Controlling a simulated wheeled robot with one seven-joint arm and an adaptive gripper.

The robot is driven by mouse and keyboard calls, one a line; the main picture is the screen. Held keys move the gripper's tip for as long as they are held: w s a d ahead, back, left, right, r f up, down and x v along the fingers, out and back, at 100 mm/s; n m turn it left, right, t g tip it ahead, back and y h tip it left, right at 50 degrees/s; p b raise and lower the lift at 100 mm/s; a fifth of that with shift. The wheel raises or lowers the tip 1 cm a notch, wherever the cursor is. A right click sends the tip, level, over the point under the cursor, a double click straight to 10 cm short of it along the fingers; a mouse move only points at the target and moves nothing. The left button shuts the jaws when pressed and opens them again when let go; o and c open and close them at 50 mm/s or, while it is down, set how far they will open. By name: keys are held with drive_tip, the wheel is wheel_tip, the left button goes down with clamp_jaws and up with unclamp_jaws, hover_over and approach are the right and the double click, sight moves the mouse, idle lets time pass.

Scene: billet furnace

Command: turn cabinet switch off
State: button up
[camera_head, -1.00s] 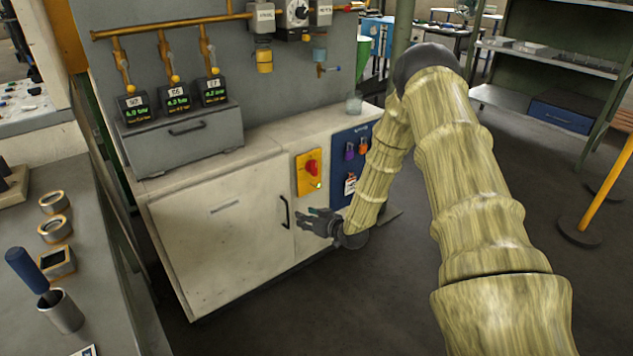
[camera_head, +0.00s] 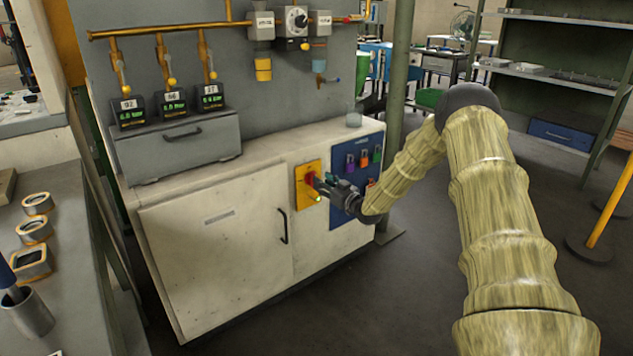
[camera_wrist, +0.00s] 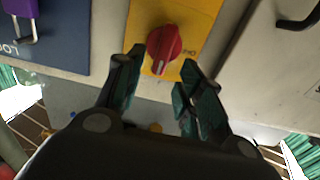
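The cabinet switch is a red rotary knob (camera_wrist: 163,48) on a yellow plate (camera_wrist: 190,17) on the white cabinet's front. In the head view the plate (camera_head: 301,187) shows, with the red knob (camera_head: 310,180) partly behind my gripper. My gripper (camera_head: 318,184) is at the switch, coming from the right. In the wrist view my gripper (camera_wrist: 162,66) is open, its two fingers apart on either side of the knob's lower part. I cannot tell whether the fingertips touch the knob. The knob's pointer sits at a slant, and the plate's lettering is mostly unreadable.
A blue lockout board (camera_head: 362,152) with coloured padlocks is right of the switch, close to my gripper. The cabinet door (camera_head: 215,250) has a black handle (camera_head: 283,226). Gauges and brass pipes stand above. A workbench (camera_head: 75,290) is at left. The floor in front is clear.

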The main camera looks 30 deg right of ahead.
drive_tip(key=shift+w+a+b, duration=0.2)
drive_tip(key=shift+w+b, duration=0.2)
drive_tip(key=shift+w, duration=1.95)
drive_tip(key=shift+c, duration=0.3)
clamp_jaws()
